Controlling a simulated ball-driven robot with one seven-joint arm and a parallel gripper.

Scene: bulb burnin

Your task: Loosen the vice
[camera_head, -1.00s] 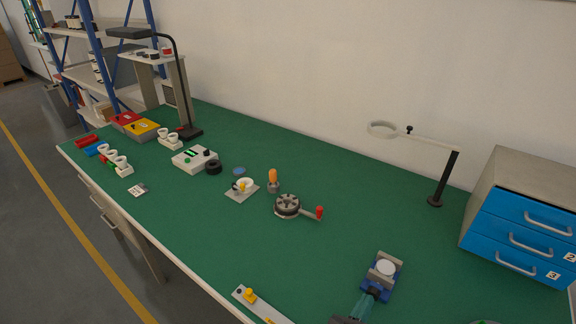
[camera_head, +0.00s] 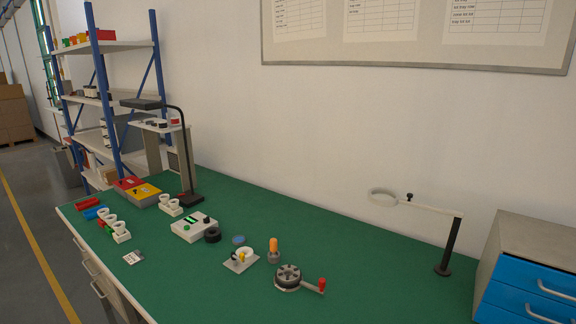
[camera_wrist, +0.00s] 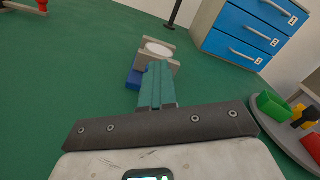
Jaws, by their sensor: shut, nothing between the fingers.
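The vice shows in the wrist view, with a blue base (camera_wrist: 134,79) and grey jaws (camera_wrist: 142,60). A round white piece (camera_wrist: 159,48) sits between its jaws. My gripper (camera_wrist: 158,66) has its teal fingers together, pointing at the vice and covering its near side. The vice's handle is hidden behind the fingers, and I cannot tell whether they touch it. The vice and my gripper are out of the head view.
A blue-fronted drawer cabinet (camera_wrist: 243,30) stands beyond the vice at the right. A round tray (camera_wrist: 285,140) with coloured parts lies at the right. A crank wheel with a red knob (camera_head: 288,276) and a ring-topped stand (camera_head: 445,245) are on the green bench (camera_head: 345,255).

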